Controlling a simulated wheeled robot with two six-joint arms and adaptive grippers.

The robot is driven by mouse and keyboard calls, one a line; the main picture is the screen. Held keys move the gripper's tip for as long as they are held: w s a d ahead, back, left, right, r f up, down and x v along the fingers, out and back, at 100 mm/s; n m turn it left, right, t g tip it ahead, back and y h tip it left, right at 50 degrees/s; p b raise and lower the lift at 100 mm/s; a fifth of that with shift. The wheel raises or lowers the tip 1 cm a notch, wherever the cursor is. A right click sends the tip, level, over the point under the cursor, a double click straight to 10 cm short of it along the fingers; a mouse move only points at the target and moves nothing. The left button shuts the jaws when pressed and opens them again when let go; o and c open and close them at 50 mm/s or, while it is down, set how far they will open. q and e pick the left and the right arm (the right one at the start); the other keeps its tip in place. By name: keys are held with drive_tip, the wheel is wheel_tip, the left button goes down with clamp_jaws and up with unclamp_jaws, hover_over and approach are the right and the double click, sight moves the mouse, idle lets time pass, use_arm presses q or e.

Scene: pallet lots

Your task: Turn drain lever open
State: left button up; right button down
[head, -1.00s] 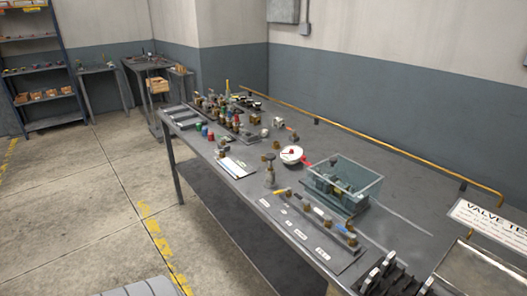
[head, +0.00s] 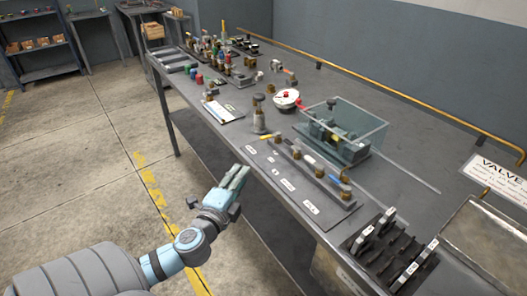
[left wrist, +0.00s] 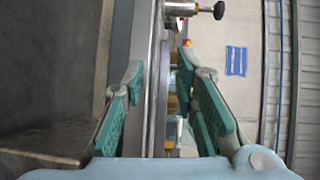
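A grey valve plate (head: 268,171) lies along the table's near edge. It carries a row of small brass valves with levers, including a yellow lever (head: 266,137) at the far end and a blue-tipped lever (head: 345,181) at the near end. White labels lie in front of the valves, too small to read, so I cannot tell which lever is the drain. My left gripper (head: 237,179) is off the table's near edge, beside the plate, touching nothing. In the left wrist view its green-padded fingers (left wrist: 163,100) are spread and empty. My right gripper is not in view.
A clear box (head: 362,128) over a green fixture stands behind the plate. A brass valve with a dark knob (head: 259,119) and a white-and-red round part (head: 286,99) stand beyond its far end. A dark slotted rack (head: 386,254) is at the near end. Several fittings crowd the far end.

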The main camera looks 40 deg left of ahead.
sight(265, 139)
use_arm(q)
drive_tip(key=shift+m+t, duration=0.4)
drive_tip(key=shift+t, duration=0.2)
drive_tip(key=r+x, duration=0.1)
drive_tip(key=x, duration=0.3)
drive_tip(key=d+r+x, duration=0.1)
drive_tip(key=x, duration=0.4)
drive_tip(key=r+x, duration=0.1)
drive_tip(key=x, duration=0.4)
drive_tip(key=shift+w+d+r, duration=0.1)
drive_tip(key=shift+w+r, duration=0.05)
drive_tip(key=shift+w, duration=0.15)
drive_tip(key=shift+c, duration=0.6)
clamp_jaws()
